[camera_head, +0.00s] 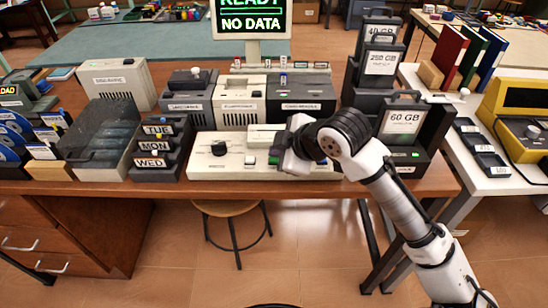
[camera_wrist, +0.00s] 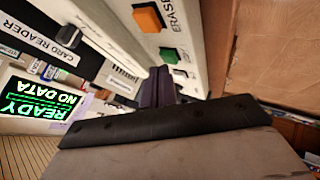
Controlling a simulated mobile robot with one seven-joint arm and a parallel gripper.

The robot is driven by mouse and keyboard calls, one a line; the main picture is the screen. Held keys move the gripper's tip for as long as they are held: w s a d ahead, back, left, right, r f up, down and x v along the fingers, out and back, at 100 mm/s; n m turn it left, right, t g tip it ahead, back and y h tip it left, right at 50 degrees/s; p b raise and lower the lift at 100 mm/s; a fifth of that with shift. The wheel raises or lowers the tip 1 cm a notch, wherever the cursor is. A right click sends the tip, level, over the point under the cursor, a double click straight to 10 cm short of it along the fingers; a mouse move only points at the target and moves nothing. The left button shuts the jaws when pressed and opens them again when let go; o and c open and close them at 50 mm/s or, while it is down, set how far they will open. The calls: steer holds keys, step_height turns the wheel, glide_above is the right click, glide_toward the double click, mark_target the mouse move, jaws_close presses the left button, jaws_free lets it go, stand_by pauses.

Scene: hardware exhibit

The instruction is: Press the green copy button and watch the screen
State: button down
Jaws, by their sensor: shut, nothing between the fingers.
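The green copy button (camera_wrist: 168,53) is a square on a cream panel in the wrist view, beside a label that is partly cut off. An orange button (camera_wrist: 148,17) labelled ERASE sits near it. My shut, empty gripper (camera_wrist: 158,86) points at the panel close to the green button; I cannot tell whether it touches. In the head view the cream device (camera_head: 205,168) lies at the desk's front edge, with my wrist over its right part. The screen (camera_head: 251,20) reads READY, NO DATA in green; it also shows tilted in the wrist view (camera_wrist: 43,104).
A black drive marked 60 GB (camera_head: 402,122) stands right of my wrist, with taller black units behind. Day-labelled black trays (camera_head: 155,150) stand left of the device. Card reader boxes (camera_head: 300,100) are behind it. A stool (camera_head: 232,209) is below the desk.

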steer(key=shift+f+b, duration=0.4)
steer(key=shift+r, duration=0.1)
stand_by(0.5)
steer(key=shift+r+p, duration=0.6)
steer(key=shift+r, duration=0.15)
steer(key=shift+r+p, duration=1.8)
steer(key=shift+r, duration=0.75)
steer(key=shift+a, duration=0.1)
